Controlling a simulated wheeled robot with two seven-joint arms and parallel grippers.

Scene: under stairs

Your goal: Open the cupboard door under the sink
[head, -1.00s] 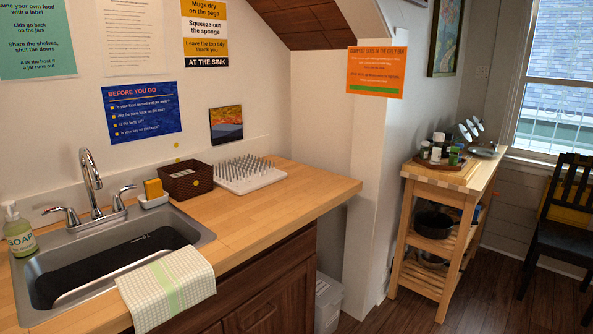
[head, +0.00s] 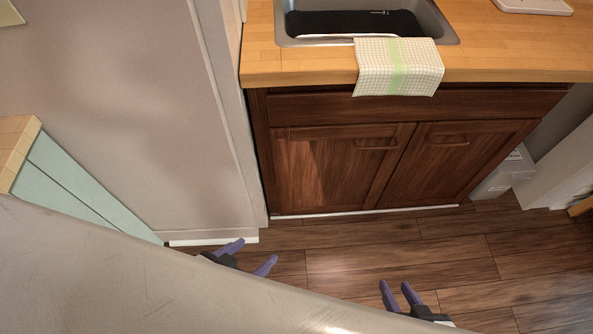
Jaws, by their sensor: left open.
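The cupboard under the sink (head: 400,107) is dark brown wood with two doors side by side. The left door (head: 320,172) and the right door (head: 440,172) are both shut. The left door's handle (head: 377,146) is near its top right. The right door's handle (head: 450,141) is near its top. The sink (head: 448,30) is in the worktop above. My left gripper (head: 256,252) is open and empty, in front of the cupboard's lower left. My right gripper (head: 395,286) has its fingers apart, empty, below the doors in the picture. Neither touches the cupboard.
A checked towel (head: 372,75) hangs over the edge of the wooden worktop (head: 315,68), above the doors. A white bin (head: 508,172) stands right of the cupboard. A wall (head: 140,110) is at the left, with a pale green unit (head: 70,195). The wooden floor (head: 440,240) before the doors is clear.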

